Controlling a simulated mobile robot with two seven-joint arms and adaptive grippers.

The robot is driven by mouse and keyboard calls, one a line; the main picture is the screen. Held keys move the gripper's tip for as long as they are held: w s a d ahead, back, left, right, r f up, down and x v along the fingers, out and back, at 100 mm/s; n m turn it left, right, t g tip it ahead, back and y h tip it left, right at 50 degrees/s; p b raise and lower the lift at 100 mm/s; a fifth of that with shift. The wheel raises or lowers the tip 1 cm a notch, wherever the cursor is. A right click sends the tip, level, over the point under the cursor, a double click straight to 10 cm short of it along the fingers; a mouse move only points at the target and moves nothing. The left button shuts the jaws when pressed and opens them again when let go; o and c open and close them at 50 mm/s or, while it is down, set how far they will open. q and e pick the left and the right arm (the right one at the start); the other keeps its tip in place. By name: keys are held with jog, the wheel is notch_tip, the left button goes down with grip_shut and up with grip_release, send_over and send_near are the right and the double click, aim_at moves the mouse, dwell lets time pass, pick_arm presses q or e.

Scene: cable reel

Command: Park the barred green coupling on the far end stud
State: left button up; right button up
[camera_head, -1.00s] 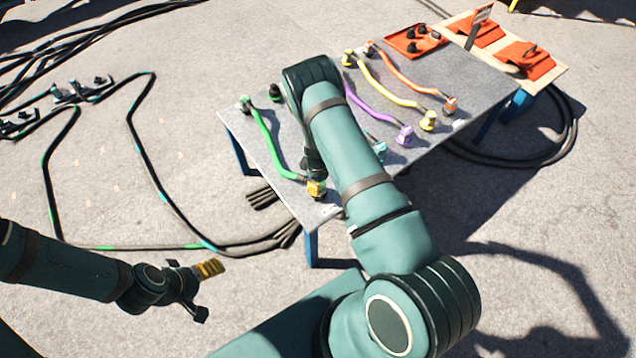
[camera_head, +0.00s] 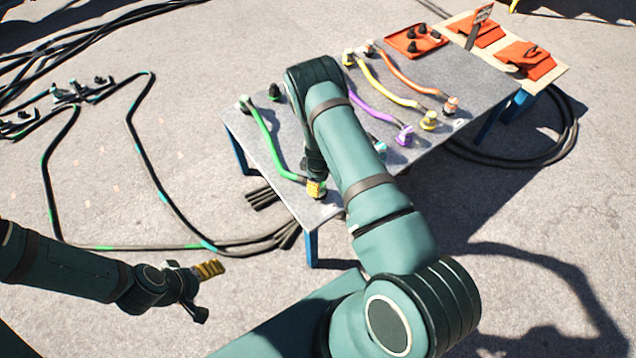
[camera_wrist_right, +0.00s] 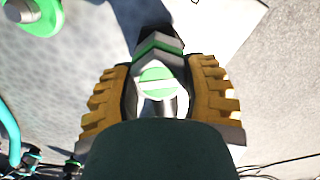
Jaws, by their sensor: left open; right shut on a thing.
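In the right wrist view, a pale coupling (camera_wrist_right: 160,92) with a green band and a green disc crossed by a light bar sits between the yellow fingers of my right gripper (camera_wrist_right: 160,100), which is shut on it. In the head view, my right gripper (camera_head: 316,188) is at the table's near-left corner, at the near end of the green cable (camera_head: 266,135); the coupling there is mostly hidden. My left gripper (camera_head: 204,290) is open and empty, off the table at lower left. A dark stud (camera_head: 274,91) stands at the table's far left edge. Which stud is the far end one I cannot tell.
Purple (camera_head: 370,108), yellow (camera_head: 385,88) and orange (camera_head: 405,78) cables lie on the grey table (camera_head: 470,85). A red tray (camera_head: 415,40) with dark caps is at the back. My right arm hides the table's middle. Black cables (camera_head: 150,165) lie on the ground.

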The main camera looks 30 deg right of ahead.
jog(key=shift+f, duration=0.15)
jog(key=o, duration=1.3)
jog(key=shift+o, duration=0.2)
notch_tip(320, 180, up, 12)
